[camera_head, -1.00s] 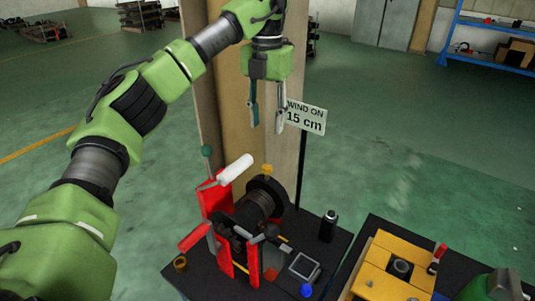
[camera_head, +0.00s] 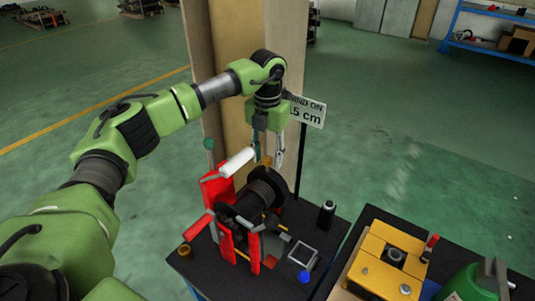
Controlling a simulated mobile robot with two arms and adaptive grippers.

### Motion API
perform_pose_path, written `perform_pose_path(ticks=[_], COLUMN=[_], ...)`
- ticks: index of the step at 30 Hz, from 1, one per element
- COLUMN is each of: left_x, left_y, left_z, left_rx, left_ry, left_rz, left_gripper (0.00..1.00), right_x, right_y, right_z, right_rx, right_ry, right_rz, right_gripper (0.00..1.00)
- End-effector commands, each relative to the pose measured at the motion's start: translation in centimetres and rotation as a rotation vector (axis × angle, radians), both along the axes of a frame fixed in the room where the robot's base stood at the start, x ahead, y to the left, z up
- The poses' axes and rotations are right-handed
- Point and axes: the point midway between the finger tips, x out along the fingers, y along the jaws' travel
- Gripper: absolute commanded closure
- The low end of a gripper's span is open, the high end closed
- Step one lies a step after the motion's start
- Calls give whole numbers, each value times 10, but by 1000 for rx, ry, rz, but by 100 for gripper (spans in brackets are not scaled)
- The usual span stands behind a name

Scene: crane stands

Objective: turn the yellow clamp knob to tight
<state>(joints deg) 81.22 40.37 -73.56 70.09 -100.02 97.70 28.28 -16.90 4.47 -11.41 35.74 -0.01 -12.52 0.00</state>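The yellow clamp knob (camera_head: 267,161) sits on top of the black drum (camera_head: 262,190) of the red-framed crane winch (camera_head: 217,190). It shows between the fingers of my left gripper (camera_head: 267,164). The gripper points down, open, with one dark teal finger on the left and one pale grey finger on the right of the knob. I cannot tell whether either finger touches it. My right gripper is not in view.
A white-gripped handle (camera_head: 238,161) and a green-knobbed lever (camera_head: 209,144) rise close left of the gripper. A sign reading "WIND ON 15 cm" (camera_head: 311,113) stands behind right. A black bottle (camera_head: 326,214) and a yellow fixture (camera_head: 372,272) are right.

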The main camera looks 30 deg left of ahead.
Motion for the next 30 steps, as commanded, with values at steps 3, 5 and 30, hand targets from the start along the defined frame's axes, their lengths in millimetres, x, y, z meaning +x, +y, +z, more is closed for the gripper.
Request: perform_pose_path(ticks=[3, 5, 30], left_x=[0, 0, 0], left_y=[0, 0, 0], left_z=[-1, -1, -1], left_rx=[0, 0, 0], left_ry=[0, 0, 0], left_rz=[0, 0, -192], left_gripper=[63, 63, 100], right_x=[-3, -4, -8], right_y=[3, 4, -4], right_z=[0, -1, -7], right_rx=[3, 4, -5], right_ry=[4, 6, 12], right_rz=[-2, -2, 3], right_gripper=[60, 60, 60])
